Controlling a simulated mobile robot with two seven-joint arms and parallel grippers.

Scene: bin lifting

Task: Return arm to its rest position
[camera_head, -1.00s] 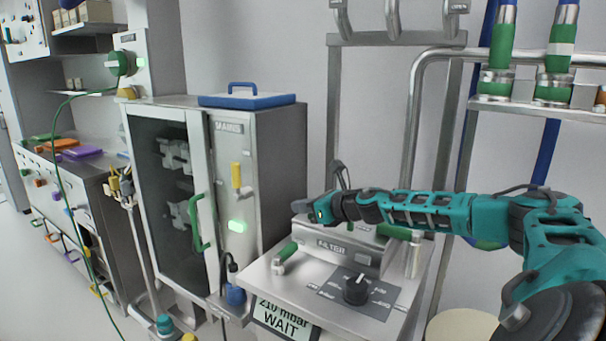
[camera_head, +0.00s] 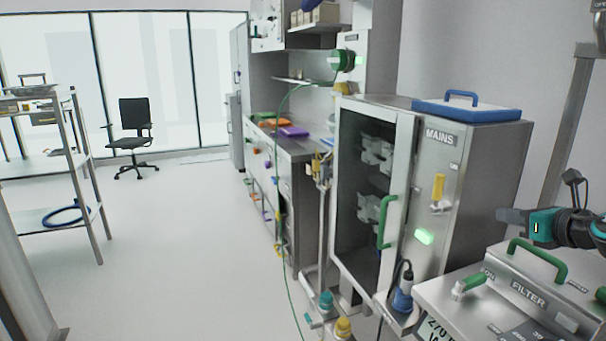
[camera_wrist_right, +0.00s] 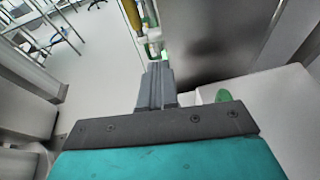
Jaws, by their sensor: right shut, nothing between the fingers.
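My right gripper (camera_head: 513,215) shows at the right edge of the head view, above the filter unit (camera_head: 528,292). It points left toward the mains cabinet (camera_head: 475,190) and looks apart from it. In the right wrist view the dark fingers (camera_wrist_right: 155,88) are together with nothing between them. Most of my right arm is outside the head view. My left gripper is not in view.
The cabinet has a green handle (camera_head: 387,222), a yellow switch (camera_head: 438,190) and a blue tray (camera_head: 467,110) on top. A workbench (camera_head: 300,150) stands behind. A shelf rack (camera_head: 85,180) and office chair (camera_head: 130,125) stand left. The floor between is clear.

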